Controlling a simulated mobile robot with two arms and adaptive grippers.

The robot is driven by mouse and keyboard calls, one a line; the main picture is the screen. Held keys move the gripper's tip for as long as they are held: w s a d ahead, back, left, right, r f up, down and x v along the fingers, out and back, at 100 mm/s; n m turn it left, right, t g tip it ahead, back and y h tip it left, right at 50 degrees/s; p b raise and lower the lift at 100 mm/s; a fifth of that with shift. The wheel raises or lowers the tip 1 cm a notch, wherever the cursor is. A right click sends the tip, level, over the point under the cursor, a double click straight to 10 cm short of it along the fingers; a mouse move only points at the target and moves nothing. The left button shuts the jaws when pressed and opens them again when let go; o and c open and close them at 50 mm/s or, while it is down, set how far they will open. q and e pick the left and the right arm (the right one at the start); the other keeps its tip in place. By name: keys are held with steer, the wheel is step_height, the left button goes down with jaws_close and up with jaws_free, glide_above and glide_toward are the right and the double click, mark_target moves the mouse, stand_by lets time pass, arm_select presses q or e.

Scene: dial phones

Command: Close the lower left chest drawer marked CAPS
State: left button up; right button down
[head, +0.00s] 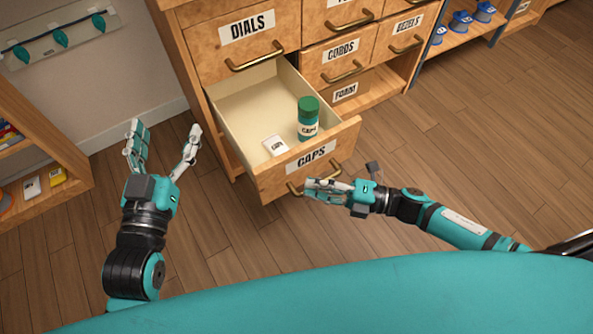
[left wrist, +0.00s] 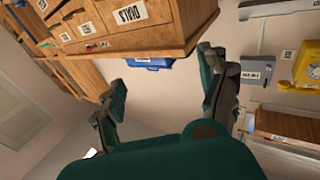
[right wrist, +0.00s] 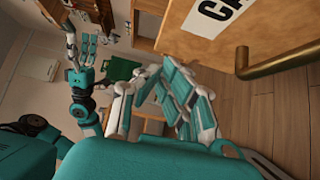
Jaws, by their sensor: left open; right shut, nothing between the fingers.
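The lower left CAPS drawer (head: 235,113) is pulled well out of the wooden chest, below the DIALS drawer. A green-lidded jar labelled CAPS (head: 308,128) stands upright inside, with a small white labelled box (head: 275,146) beside it. My right gripper (head: 309,188) is shut and empty in front of the drawer's brass handle (head: 336,168); I cannot tell whether they touch. In the right wrist view the drawer front (right wrist: 180,25) and handle (right wrist: 275,60) are close beside the fingers. My left gripper (head: 166,131) is open and empty, left of the drawer and apart from it.
The DIALS drawer (head: 238,50) above is closed. A low wooden shelf (head: 70,188) stands at the left. The wooden floor (head: 480,150) right of the drawer is clear.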

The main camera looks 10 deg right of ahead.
mark_target(276, 167)
arm_select(q)
steer(key=shift+s+d+r+t+h+b, duration=0.1)
steer(key=shift+s+r+t+h+b, duration=0.15)
steer(key=shift+r+t, duration=0.55)
steer(key=shift+s+d+r+t+h+b, duration=0.15)
steer(key=shift+r+t, duration=0.25)
steer(key=shift+r, duration=0.65)
steer(key=shift+s+r+t+h+b, duration=0.15)
steer(key=shift+s+r+t+h, duration=0.15)
steer(key=shift+r+t, duration=0.5)
arm_select(e)
steer(key=shift+w+a, duration=0.55)
steer(key=shift+w, duration=0.25)
steer(key=shift+w+a, duration=0.5)
steer(key=shift+w, duration=0.25)
steer(key=shift+w+a, duration=0.55)
steer(key=shift+w, duration=0.25)
arm_select(q)
steer(key=shift+r, duration=0.15)
